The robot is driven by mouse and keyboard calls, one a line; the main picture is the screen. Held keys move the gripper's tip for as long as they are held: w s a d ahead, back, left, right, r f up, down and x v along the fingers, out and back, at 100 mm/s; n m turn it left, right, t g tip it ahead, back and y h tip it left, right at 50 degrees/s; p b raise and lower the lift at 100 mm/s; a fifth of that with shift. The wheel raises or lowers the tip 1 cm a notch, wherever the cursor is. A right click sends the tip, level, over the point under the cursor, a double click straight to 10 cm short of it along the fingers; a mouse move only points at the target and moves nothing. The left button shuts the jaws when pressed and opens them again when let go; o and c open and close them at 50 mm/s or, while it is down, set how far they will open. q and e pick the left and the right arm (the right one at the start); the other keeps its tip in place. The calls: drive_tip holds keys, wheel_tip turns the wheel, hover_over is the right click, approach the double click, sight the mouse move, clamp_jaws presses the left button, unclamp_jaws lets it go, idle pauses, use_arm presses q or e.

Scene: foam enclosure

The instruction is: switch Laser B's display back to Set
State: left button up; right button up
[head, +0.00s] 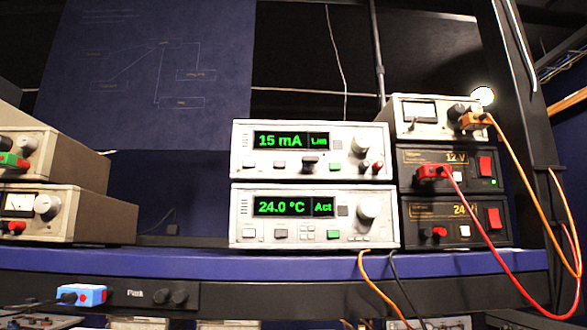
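Two light-grey instruments are stacked in the middle of the head view. The upper instrument (310,168) has a green display (290,140) reading "15 mA" with what looks like "Lim" beside it. The lower instrument (300,237) has a green display (293,207) reading "24.0 °C" with "Act" beside it. Each has a large knob at the right and several small buttons, one of them green. No name saying Laser B is legible on either. Neither display reads "Set". Neither of my grippers is in view.
Black power supplies (440,208) marked 12 V and 24 V stand at the right, under a grey meter unit (420,115). Orange and red cables (497,272) hang at the right. Grey units (60,212) stand at the left. The blue shelf front (200,260) is clear.

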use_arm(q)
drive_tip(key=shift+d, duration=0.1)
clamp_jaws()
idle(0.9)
